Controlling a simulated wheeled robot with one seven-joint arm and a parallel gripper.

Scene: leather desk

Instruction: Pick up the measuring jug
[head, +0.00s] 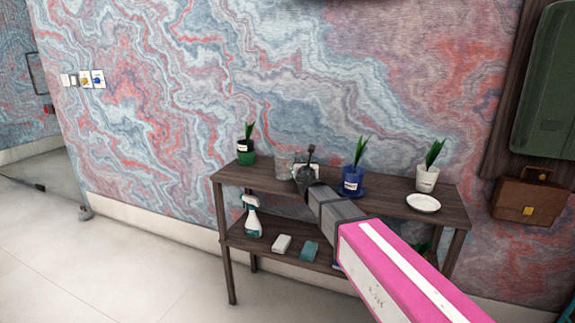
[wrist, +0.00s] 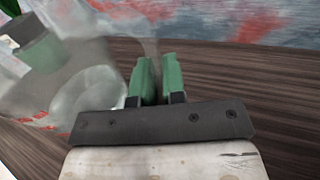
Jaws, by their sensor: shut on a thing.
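The measuring jug (head: 283,170) is clear and stands upright on the top shelf, right of the plant in the green pot. In the wrist view the clear jug (wrist: 88,92) fills the left side, close beside my fingers. My gripper (wrist: 158,78) has green finger pads, close together and shut on the jug at its right side, apparently at the handle. The exact grip is hard to make out through the clear material. In the head view my gripper (head: 296,174) reaches the jug from the right front, and my arm hides part of the shelf.
The dark wooden shelf (head: 395,207) also holds a green-potted plant (head: 246,157), a blue-potted plant (head: 353,182), a white-potted plant (head: 427,179) and a white plate (head: 423,203). A spray bottle (head: 252,217) stands below. The patterned wall is close behind.

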